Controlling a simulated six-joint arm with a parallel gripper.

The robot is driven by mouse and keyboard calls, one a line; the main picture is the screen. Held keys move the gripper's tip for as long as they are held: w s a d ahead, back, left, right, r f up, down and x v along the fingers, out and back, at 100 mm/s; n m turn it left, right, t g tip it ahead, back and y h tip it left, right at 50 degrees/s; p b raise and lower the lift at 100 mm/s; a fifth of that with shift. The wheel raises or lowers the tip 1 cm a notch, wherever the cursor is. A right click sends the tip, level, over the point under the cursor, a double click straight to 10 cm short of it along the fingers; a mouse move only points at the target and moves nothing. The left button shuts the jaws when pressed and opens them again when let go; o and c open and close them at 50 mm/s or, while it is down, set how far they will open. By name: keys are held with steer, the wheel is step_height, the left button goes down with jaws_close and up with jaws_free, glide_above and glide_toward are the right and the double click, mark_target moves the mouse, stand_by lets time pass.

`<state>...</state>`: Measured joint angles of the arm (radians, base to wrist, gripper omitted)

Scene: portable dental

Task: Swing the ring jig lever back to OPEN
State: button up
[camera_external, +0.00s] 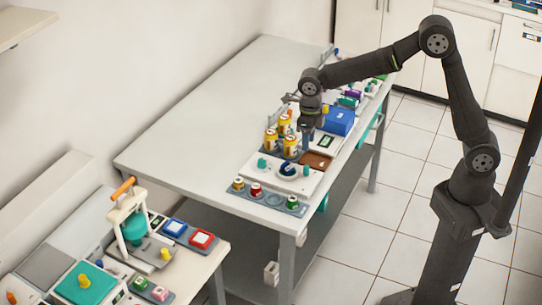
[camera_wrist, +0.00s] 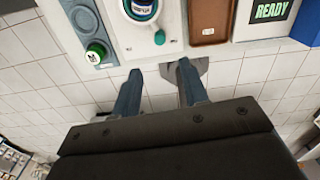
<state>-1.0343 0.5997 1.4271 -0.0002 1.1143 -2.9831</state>
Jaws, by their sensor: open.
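A white plate (camera_external: 262,176) near the table's front end carries a round holder with a dark blue and white piece (camera_external: 288,169), which looks like the ring jig. In the wrist view the round holder (camera_wrist: 141,12) is at the top edge, partly cut off, with a small teal knob (camera_wrist: 159,37) just below it. The knob may be the lever's end; its OPEN marking is not readable. My gripper (camera_wrist: 157,72) is open and empty, its two fingers apart below the knob in the picture, not touching it. In the external view my gripper (camera_external: 308,137) hangs above the table by the jig.
A brown tray (camera_wrist: 209,20) and a READY display (camera_wrist: 270,11) lie right of the jig. A grey rack with a green-capped jar (camera_wrist: 96,52) is left. Orange-white bottles (camera_external: 271,140) stand close behind the jig. A blue box (camera_external: 339,121) is nearby. The table's far left is clear.

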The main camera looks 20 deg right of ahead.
step_height(320, 180, up, 6)
steer(key=shift+r, duration=0.2)
